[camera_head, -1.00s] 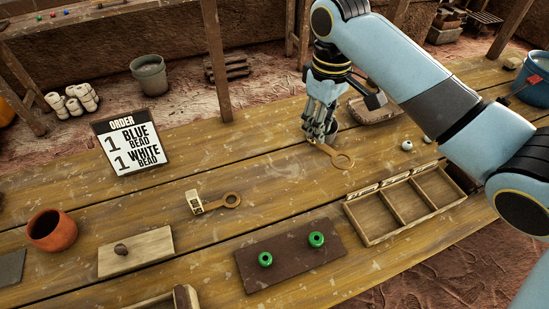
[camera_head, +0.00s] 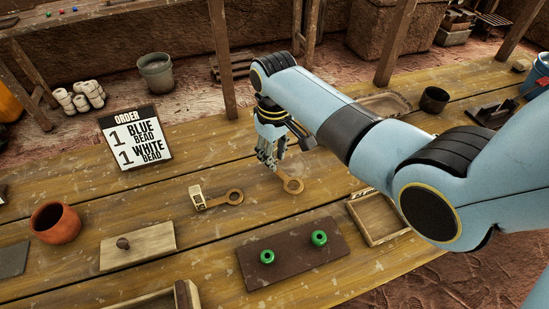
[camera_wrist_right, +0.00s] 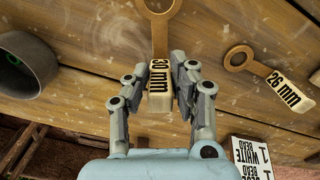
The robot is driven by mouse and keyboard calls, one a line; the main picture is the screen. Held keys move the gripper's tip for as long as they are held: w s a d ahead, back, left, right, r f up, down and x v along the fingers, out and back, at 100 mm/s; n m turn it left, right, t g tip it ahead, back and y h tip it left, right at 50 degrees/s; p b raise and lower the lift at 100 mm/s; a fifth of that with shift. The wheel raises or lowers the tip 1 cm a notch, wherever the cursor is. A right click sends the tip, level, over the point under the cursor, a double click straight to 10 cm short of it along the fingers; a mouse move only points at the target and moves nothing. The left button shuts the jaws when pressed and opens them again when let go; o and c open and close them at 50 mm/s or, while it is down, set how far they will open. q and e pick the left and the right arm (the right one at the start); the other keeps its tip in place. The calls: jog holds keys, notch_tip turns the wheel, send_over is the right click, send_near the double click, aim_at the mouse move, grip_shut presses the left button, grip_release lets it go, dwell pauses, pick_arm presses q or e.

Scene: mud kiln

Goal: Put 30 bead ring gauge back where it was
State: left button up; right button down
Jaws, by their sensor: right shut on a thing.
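The 30 mm bead ring gauge (camera_head: 292,185) has a tan ring and a pale handle. My right gripper (camera_head: 270,158) is shut on its handle. In the right wrist view the handle (camera_wrist_right: 160,92), marked "30 mm", sits between the fingers (camera_wrist_right: 160,78), with the ring pointing away. The ring is over the table; I cannot tell whether it touches. The other gauge (camera_head: 222,198) lies flat on the table just left of it in the head view; its "26 mm" label shows in the wrist view (camera_wrist_right: 275,85). My left gripper is not in view.
A dark board (camera_head: 290,258) with two green beads lies in front of the gauges. A wooden divided tray (camera_head: 372,222) on the right is partly hidden by my arm. The order sign (camera_head: 134,138), an orange pot (camera_head: 55,223) and a light board (camera_head: 138,246) stand left.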

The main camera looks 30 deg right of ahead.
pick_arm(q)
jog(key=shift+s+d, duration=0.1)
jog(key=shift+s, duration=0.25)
pick_arm(e)
jog(key=shift+f, duration=0.8)
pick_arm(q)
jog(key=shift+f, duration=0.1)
pick_arm(e)
jog(key=c, duration=1.6)
grip_release()
jog(key=shift+f, duration=0.2)
jog(key=o, duration=0.5)
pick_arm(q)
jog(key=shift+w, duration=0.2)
pick_arm(e)
jog(key=shift+r, duration=0.1)
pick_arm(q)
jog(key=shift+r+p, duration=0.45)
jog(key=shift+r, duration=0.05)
pick_arm(e)
notch_tip(320, 180, up, 12)
jog(key=shift+r, duration=0.1)
